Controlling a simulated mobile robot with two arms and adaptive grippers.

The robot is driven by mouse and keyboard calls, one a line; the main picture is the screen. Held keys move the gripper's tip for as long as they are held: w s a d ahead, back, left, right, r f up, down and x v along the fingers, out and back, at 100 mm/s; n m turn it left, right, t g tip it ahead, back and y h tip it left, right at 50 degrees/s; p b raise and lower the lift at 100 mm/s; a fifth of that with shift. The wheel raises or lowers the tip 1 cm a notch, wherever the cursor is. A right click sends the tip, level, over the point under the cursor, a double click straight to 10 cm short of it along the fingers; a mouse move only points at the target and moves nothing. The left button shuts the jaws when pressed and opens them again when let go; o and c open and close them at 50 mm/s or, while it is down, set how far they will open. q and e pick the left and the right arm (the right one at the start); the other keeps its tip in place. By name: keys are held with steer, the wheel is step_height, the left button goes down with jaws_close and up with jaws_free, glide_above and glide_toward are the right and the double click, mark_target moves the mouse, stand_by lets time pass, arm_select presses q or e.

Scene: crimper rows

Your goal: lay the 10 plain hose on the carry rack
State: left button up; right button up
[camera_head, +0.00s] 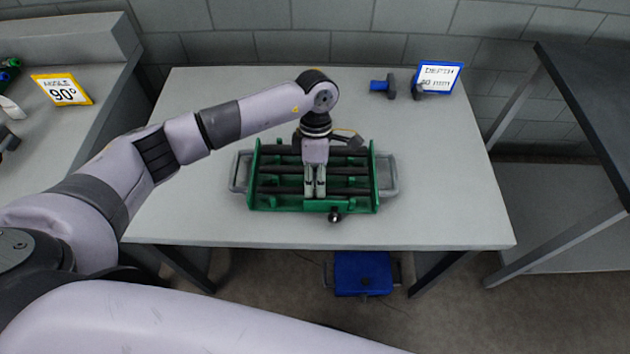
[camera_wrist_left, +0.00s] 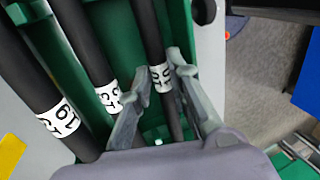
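The green carry rack (camera_head: 384,190) with grey side handles stands mid-table. Several dark hoses lie across it from left to right; the wrist view shows a left hose (camera_wrist_left: 25,75), a middle hose (camera_wrist_left: 84,40) and a right hose (camera_wrist_left: 150,32), each with a white label whose text I cannot read surely. My left gripper (camera_head: 315,194) points down over the rack's front part. In the left wrist view its fingertips (camera_wrist_left: 158,66) stand on either side of the right hose, close to its label; whether they touch it is unclear. My right gripper is out of view.
A black knob (camera_head: 335,216) sits at the rack's front edge. A blue-handled tool (camera_head: 380,87) and a blue-framed sign (camera_head: 438,77) stand at the back right. A yellow sign (camera_head: 62,90) is on the left bench. The table's right side is clear. A blue box (camera_head: 362,273) is below.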

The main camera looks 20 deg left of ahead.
arm_select(q)
steer(key=o, duration=0.4)
steer(key=v, duration=1.2)
steer(key=shift+w, duration=0.15)
